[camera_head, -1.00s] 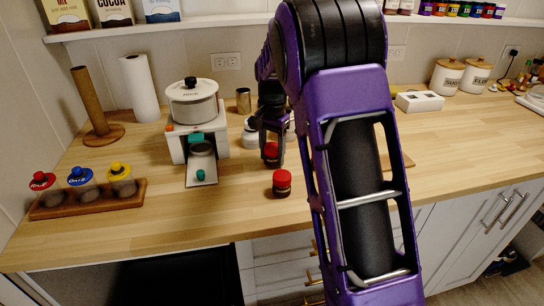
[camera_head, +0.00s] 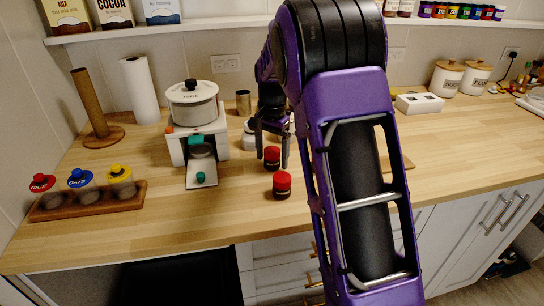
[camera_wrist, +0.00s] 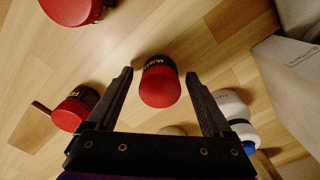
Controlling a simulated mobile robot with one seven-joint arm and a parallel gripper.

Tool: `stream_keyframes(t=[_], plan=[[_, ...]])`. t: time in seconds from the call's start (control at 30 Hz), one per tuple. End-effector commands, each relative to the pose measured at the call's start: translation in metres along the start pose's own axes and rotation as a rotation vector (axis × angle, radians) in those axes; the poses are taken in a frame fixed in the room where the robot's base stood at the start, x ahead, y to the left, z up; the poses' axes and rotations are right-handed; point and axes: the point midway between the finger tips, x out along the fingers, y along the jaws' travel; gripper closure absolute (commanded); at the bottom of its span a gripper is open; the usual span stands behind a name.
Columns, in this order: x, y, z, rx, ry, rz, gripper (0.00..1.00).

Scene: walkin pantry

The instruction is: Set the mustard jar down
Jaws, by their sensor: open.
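The mustard jar (camera_wrist: 160,82) has a red lid and a dark label reading "MUSTA". In the wrist view it sits between the two spread fingers of my gripper (camera_wrist: 160,74), with a gap on each side. In the head view the jar (camera_head: 272,157) appears to stand upright on the wooden counter (camera_head: 340,220), between the open fingers (camera_head: 272,160). Its base is partly hard to make out there. A second red-lidded jar (camera_head: 282,184) stands just in front of it.
A white jar with a blue part (camera_wrist: 238,118) and another red-lidded jar (camera_wrist: 75,108) are close to my fingers. A white rice cooker stand (camera_head: 197,140) is to the left. A wooden rack of lidded jars (camera_head: 88,200) stands further left.

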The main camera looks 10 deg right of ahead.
Motion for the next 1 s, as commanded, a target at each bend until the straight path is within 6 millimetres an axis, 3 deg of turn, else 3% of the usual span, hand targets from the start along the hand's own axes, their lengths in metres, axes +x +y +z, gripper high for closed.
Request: stream_keyframes(t=[0.3,0.5,0.7,1.0], plan=[[-0.068,-0.001,-0.001,0.0,0.004,-0.004,0.15],[-0.101,0.0,0.0,0.0,0.002,-0.002,0.15],[-0.115,0.0,0.0,0.0,0.001,-0.001,0.15],[-0.115,0.0,0.0,0.0,0.002,-0.001,0.15]])
